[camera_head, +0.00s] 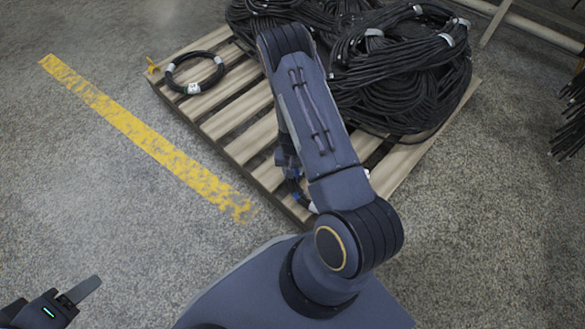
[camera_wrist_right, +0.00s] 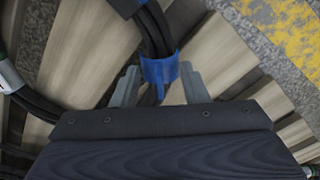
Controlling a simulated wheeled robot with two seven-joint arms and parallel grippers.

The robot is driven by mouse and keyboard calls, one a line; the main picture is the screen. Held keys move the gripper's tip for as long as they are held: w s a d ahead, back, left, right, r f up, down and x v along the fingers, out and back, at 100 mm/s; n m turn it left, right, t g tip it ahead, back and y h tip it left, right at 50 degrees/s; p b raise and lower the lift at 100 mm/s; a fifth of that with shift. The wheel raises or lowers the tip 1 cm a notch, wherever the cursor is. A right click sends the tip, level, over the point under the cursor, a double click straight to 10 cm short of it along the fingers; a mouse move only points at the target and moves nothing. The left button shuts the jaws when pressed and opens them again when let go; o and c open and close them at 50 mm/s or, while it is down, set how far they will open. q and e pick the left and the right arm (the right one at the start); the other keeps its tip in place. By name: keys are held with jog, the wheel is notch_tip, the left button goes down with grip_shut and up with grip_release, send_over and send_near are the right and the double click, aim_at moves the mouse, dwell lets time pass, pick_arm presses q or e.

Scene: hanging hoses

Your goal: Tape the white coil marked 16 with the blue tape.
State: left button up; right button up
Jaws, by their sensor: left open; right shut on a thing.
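No white coil shows, and I cannot read a number 16 on any coil. In the right wrist view, a blue tape piece (camera_wrist_right: 159,70) curves around part of a black hose bundle (camera_wrist_right: 154,28). My right gripper (camera_wrist_right: 158,88) is shut on the tape, one grey finger on each side of it. In the head view my right arm covers most of this spot, low at the pallet's near side. My left gripper (camera_head: 72,298) is open and empty at the lower left, over bare floor, partly cut off by the frame.
A wooden pallet (camera_head: 239,147) carries a large heap of black hoses (camera_head: 410,90) and a small black coil (camera_head: 171,72) with white bands. Another blue band (camera_wrist_right: 125,6) shows on the hose. A yellow floor line (camera_head: 140,132) runs left of the pallet. Hoses hang at the right edge.

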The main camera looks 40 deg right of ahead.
jog(key=shift+f+b, duration=0.65)
jog(key=shift+f, duration=0.15)
dwell(0.5)
jog(key=o, duration=1.1)
jog(key=shift+c, duration=0.2)
notch_tip(320, 180, up, 7)
jog(key=p, duration=0.3)
jog(key=shift+f, duration=0.1)
jog(key=shift+r+p, duration=0.3)
jog(key=shift+r, duration=0.2)
